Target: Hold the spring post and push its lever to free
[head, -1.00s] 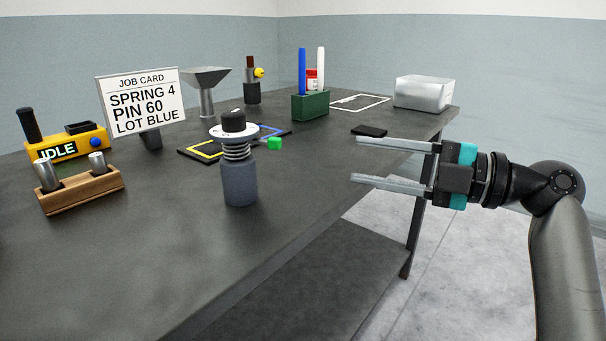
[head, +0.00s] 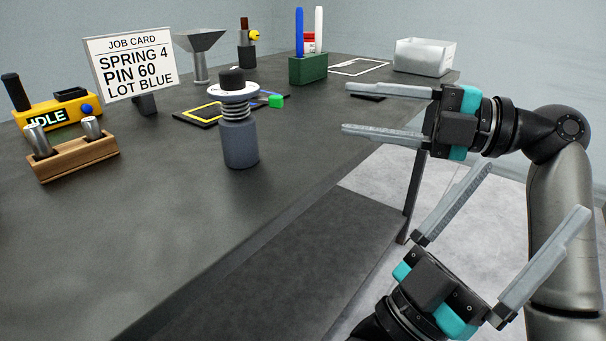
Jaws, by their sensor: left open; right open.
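The spring post (head: 239,143) stands upright on the dark table. It has a dark grey cylindrical body, a metal coil spring, a white marked disc and a black knob on top.
A wooden block with metal pins (head: 75,158), a yellow IDLE device (head: 58,112) and a job card (head: 131,68) stand left. The table front is clear.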

